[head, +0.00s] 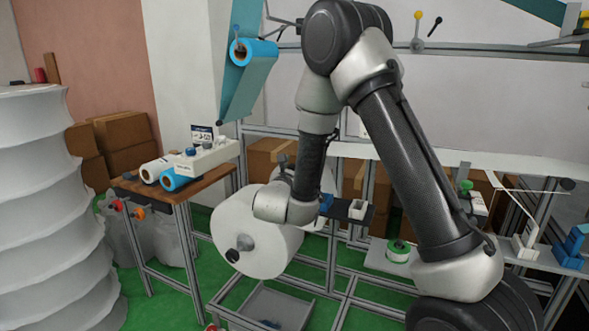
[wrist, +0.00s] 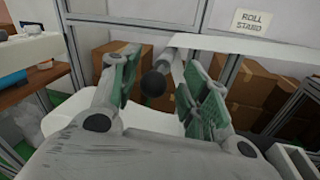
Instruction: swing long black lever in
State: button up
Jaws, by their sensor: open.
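My gripper (wrist: 160,65) is open, with one green-padded finger on each side of the wrist view. A round black knob (wrist: 153,84) shows between the fingers, nearer the left one, with a thin rod running back from it. It looks like the end of the long black lever. Neither finger clearly touches it; the depth gap cannot be told. In the head view my wrist hides most of the gripper, in front of a large white roll (head: 231,222). A small dark upright piece (head: 283,160) shows just above my wrist; I cannot tell whether it is the lever.
A wooden side table (head: 162,188) with white and blue rolls stands at left. A metal frame and cardboard boxes (wrist: 245,84) lie behind. A "ROLL STAND" sign (wrist: 251,22) hangs at upper right. A green-and-white spool (head: 398,250) sits on a shelf at right.

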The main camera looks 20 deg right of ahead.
jog(key=v, duration=1.2)
jog(key=s+d+f+m+g+h, duration=0.1)
jog(key=s+d+m+g+h, duration=0.1)
jog(key=s+d+m+g, duration=0.5)
jog(key=s+d+f+m+g+h, duration=0.15)
jog(key=s+d+m+g, duration=0.3)
jog(key=d, duration=0.45)
jog(key=s+d+r+m+g+y, duration=0.2)
jog(key=s+d+m+g+y, duration=0.2)
jog(key=s+m+g+y, duration=0.5)
jog(key=s+r+m+t+y, duration=0.3)
jog(key=s+r+m+t, duration=0.4)
jog(key=s+r+t, duration=0.2)
jog(key=shift+s+a+r+m, duration=0.2)
jog(key=shift+s+a+m, duration=0.1)
jog(key=shift+a+m, duration=0.05)
jog(key=shift+c, duration=0.2)
